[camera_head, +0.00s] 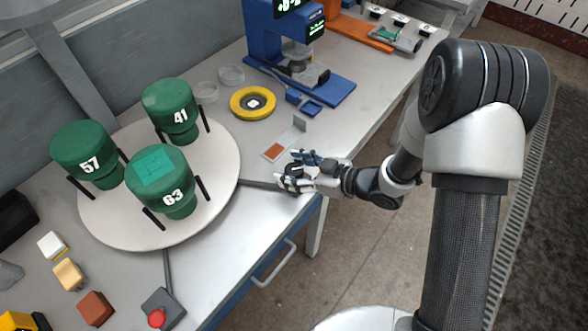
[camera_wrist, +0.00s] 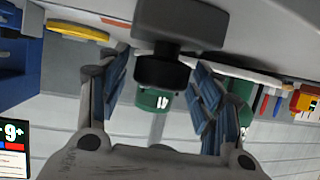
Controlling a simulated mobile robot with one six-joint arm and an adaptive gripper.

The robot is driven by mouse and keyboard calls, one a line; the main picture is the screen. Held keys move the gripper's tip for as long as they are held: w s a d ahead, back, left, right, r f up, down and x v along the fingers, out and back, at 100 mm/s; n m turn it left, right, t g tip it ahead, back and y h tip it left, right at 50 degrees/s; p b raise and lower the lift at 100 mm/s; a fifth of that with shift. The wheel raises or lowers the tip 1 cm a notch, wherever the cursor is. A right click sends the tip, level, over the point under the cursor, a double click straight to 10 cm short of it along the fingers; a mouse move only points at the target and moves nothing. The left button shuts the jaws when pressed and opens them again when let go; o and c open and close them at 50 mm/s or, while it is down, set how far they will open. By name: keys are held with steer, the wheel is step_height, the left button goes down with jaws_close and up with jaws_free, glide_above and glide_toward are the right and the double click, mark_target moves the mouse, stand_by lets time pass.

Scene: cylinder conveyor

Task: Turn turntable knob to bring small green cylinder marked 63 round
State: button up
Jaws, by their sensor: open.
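The green cylinder marked 63 (camera_head: 161,183) stands upright at the front of the round white turntable (camera_head: 225,165), with a lighter green square pattern on top. My gripper (camera_head: 297,172) is at the table's right edge, where a grey bar from the turntable ends. In the wrist view a black round knob (camera_wrist: 163,73) on a grey block (camera_wrist: 182,22) lies between my two open fingers, with gaps on both sides.
Green cylinders 57 (camera_head: 86,152) and 41 (camera_head: 169,109) share the turntable. A grey box with a red button (camera_head: 157,317) stands in front. A yellow ring (camera_head: 253,103) and a blue machine (camera_head: 268,35) stand behind my gripper. Small blocks lie front left.

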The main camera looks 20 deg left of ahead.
steer(key=c, duration=1)
steer(key=shift+r+n+g+p, duration=0.15)
steer(key=shift+n+g+p, duration=0.15)
steer(key=shift+p, duration=0.3)
steer(key=shift+n+g, duration=0.3)
steer(key=shift+g, duration=0.1)
steer(key=o, duration=1)
steer(key=shift+d, duration=0.15)
steer(key=v, duration=1.1)
steer(key=shift+d, duration=0.4)
steer(key=shift+s, duration=0.1)
